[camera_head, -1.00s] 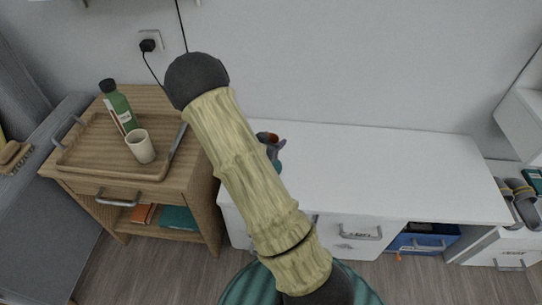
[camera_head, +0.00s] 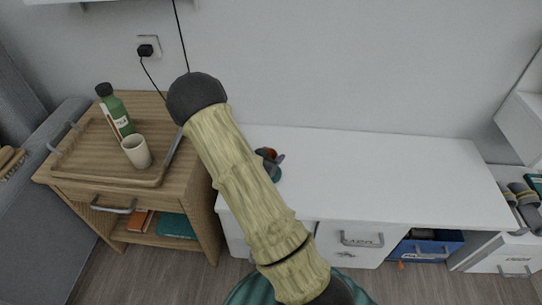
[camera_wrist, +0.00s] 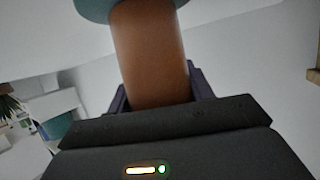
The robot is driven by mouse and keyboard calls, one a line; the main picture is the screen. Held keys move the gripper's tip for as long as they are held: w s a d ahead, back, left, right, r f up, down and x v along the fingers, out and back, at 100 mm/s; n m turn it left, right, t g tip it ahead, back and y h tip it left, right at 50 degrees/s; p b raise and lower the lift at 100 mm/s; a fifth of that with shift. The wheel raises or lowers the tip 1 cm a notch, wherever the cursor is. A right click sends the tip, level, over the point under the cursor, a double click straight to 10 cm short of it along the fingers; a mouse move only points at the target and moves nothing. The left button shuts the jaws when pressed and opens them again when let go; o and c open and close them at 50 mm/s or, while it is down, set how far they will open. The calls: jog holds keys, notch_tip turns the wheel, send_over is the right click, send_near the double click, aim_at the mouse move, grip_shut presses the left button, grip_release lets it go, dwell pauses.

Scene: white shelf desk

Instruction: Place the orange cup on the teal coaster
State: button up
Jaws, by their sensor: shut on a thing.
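The orange cup (camera_wrist: 150,55) is between the fingers of my gripper (camera_wrist: 158,95) in the wrist view, and the gripper is shut on it. In the head view a small part of the cup (camera_head: 267,151) shows beside my arm, above the white desk's left end. The teal coaster (camera_wrist: 95,9) shows at the top edge of the wrist view, at the cup's far end. In the head view the coaster (camera_head: 275,174) is partly hidden by my arm, just below the cup. I cannot tell whether cup and coaster touch.
The white desk (camera_head: 390,175) is clear to the right. A wooden cart on the left bears a tray (camera_head: 88,160) with a green bottle (camera_head: 116,112) and a beige cup (camera_head: 136,151). A wall is behind. Slippers (camera_head: 522,200) lie at the far right.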

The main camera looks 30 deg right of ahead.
jog(key=shift+f, duration=0.15)
jog(key=o, duration=1.1)
jog(key=shift+o, duration=0.2)
jog(key=shift+s+a+r, duration=0.15)
jog(key=shift+a+r, duration=0.05)
jog(key=shift+r, duration=0.1)
jog(key=p+v, duration=0.3)
jog(key=v, duration=0.8)
jog(key=shift+a+p, duration=0.2)
jog(key=shift+p, duration=0.2)
jog(key=shift+s, duration=0.1)
